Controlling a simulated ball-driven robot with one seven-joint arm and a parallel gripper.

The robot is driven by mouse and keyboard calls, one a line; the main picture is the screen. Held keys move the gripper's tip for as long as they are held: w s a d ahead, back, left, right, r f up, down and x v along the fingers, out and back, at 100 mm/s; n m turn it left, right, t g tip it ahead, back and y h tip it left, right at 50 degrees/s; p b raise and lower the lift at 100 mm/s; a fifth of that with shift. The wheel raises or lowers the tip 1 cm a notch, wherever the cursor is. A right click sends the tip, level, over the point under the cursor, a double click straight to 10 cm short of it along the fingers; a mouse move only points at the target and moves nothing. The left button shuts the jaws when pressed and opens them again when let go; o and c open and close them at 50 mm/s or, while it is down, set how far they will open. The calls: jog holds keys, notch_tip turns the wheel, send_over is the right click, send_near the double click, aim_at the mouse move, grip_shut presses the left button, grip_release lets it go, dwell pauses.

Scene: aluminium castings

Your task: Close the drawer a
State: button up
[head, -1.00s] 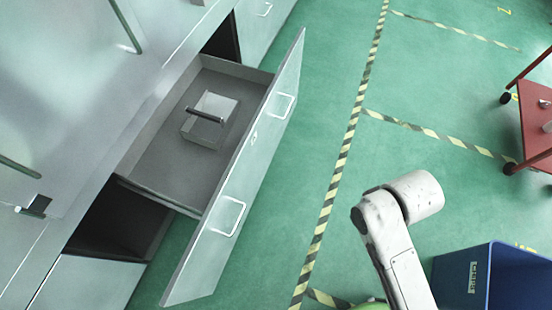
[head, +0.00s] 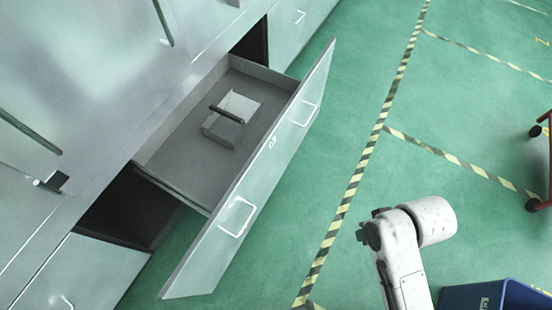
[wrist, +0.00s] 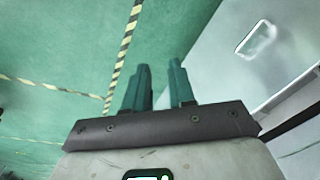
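The drawer (head: 262,178) is pulled well out of the grey-green cabinet at the left of the head view. Its long front has two pale handles and a small marking too small to read for sure. A light open-topped box with a dark bar handle (head: 232,116) sits inside it. My gripper (wrist: 159,66) shows in the wrist view, its two dark green fingers apart with bare floor between them. It is empty and touches nothing. A cabinet or drawer front with a handle (wrist: 258,42) is to its right; which front it is, I cannot tell. My fingers are not visible in the head view.
A blue bin (head: 497,297) stands at the lower right, partly cut off. A red wheeled cart (head: 541,172) is at the right edge. Green floor with striped tape lies clear between the drawer front and my arm. Dark openings show in the cabinet beside the drawer.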

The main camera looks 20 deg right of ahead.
jog(key=w+a+f+m+y+b, duration=0.1)
jog(key=w+a+f+m+b, duration=0.1)
jog(key=f, duration=0.1)
jog(key=w+a+f+m+t+y+b, duration=0.1)
jog(key=w+a+f+m+y+b, duration=0.1)
jog(key=f, duration=0.2)
jog(key=w+a+f+m+y+b, duration=0.2)
jog(key=f, duration=0.2)
jog(key=shift+w+m+t, duration=0.3)
jog(key=shift+w+t, duration=0.1)
grip_shut()
jog(key=m+t+y+b, duration=0.7)
jog(key=m+t+b, duration=0.25)
jog(key=m, duration=0.95)
send_near(259, 160)
jog(key=x, duration=0.6)
jog(key=shift+w+a+f+b, duration=0.2)
jog(key=shift+w+a+b, duration=0.05)
jog(key=shift+w+b, duration=0.1)
